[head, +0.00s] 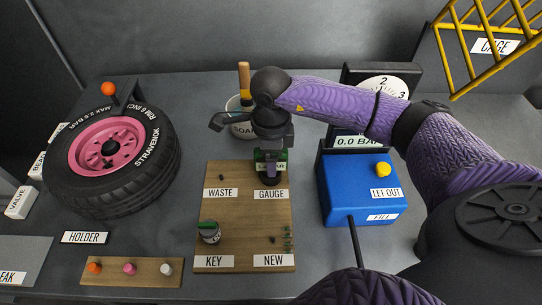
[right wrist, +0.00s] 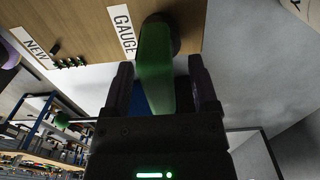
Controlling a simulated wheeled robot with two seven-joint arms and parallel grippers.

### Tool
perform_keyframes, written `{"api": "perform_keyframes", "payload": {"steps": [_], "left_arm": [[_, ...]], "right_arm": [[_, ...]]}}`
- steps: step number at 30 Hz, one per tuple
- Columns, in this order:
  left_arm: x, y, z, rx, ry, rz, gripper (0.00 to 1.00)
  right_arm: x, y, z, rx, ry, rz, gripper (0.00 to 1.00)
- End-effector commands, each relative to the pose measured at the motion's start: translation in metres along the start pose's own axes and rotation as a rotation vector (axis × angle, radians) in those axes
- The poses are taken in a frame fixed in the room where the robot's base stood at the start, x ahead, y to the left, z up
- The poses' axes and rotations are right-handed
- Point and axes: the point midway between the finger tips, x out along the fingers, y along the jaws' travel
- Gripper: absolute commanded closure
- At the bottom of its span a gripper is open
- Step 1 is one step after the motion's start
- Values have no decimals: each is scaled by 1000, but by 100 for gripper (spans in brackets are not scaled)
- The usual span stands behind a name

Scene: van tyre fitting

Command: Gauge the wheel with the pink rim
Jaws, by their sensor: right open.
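The wheel with the pink rim (head: 92,158) and black tyre (head: 150,178) rests tilted at the left of the bench in the head view; its tyre reads "MAX 2.5 BAR". The green gauge (head: 262,157) stands on a dark round foot at the GAUGE label of the wooden board. My right gripper (head: 270,150) is above the board, pointing down over the gauge. In the right wrist view, the green gauge (right wrist: 156,70) lies between the two open fingers of the right gripper (right wrist: 163,85). I cannot tell whether they touch it. My left gripper is not in view.
A blue box (head: 352,192) with a yellow knob stands right. A soap pot (head: 243,130) is behind. Coloured caps sit on a strip (head: 110,279) at front left.

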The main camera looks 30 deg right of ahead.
Motion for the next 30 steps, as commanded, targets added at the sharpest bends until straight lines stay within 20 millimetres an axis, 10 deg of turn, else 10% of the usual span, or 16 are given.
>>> {"api": "perform_keyframes", "payload": {"steps": [11,30], "left_arm": [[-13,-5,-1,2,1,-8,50],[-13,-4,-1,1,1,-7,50]], "right_arm": [[-84,0,0,0,-2,-3,24],[-88,0,0,-1,-1,0,24]]}}
